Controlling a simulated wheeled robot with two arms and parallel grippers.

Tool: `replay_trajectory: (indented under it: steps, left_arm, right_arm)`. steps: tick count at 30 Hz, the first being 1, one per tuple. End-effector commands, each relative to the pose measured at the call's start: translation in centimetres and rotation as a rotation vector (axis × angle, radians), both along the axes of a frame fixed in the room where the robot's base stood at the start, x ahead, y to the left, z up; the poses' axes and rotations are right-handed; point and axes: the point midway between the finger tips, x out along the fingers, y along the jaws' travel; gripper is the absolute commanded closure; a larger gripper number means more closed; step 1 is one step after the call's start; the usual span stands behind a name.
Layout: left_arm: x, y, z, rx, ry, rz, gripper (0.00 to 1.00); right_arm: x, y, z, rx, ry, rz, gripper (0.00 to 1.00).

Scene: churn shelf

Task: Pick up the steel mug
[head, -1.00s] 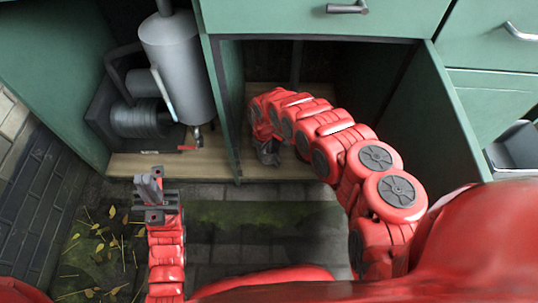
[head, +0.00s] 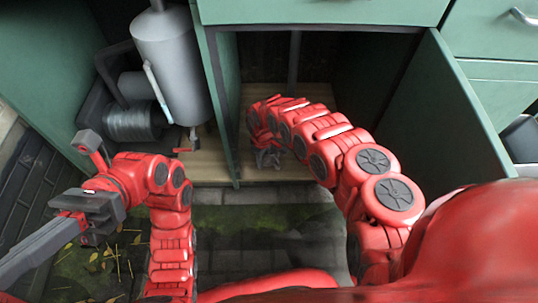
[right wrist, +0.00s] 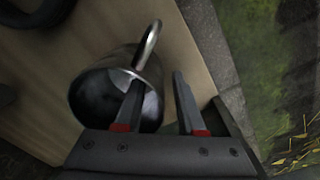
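The steel mug (right wrist: 88,98) shows in the right wrist view, shiny, with its open mouth towards the camera and its handle (right wrist: 150,45) pointing up. It is on the pale wooden cupboard floor. My right gripper (right wrist: 158,85) is open; its left finger overlaps the mug's mouth in the picture and its right finger is to the right of the mug. I cannot tell whether either finger touches it. In the head view my right gripper (head: 268,158) is low in the open cupboard, and I cannot make out the mug there. My left gripper (head: 45,245) is at the lower left, away from the cupboard.
The open cupboard (head: 290,95) has green side walls and an open door (head: 455,120) at its right. A grey tank (head: 175,70) with pipes and a coil stands in the left bay. A dark round object (right wrist: 35,12) lies beyond the mug. Mossy paving is in front.

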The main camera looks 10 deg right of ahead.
Motion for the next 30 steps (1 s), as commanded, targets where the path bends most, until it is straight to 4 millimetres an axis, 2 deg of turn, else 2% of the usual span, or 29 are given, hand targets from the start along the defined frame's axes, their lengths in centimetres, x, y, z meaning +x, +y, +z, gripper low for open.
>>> replay_trajectory:
  steps: [2, 3, 9, 30]
  left_arm:
    - [0.02, -0.01, 0.01, 0.001, 0.001, 0.001, 1.00]
    - [0.01, -0.02, 0.01, 0.001, 0.001, 0.001, 1.00]
    - [0.02, -0.04, 0.02, 0.001, 0.002, 0.002, 1.00]
    - [0.03, -0.05, 0.01, 0.001, 0.003, 0.002, 1.00]
  right_arm:
    - [0.00, 0.00, 0.02, 0.000, 0.000, 0.000, 0.61]
    - [-0.01, 0.00, 0.01, 0.000, 0.000, 0.000, 0.65]
    - [0.00, 0.00, 0.02, 0.000, 0.000, 0.000, 1.00]
    - [-0.02, -0.01, 0.02, -0.001, 0.001, 0.000, 1.00]
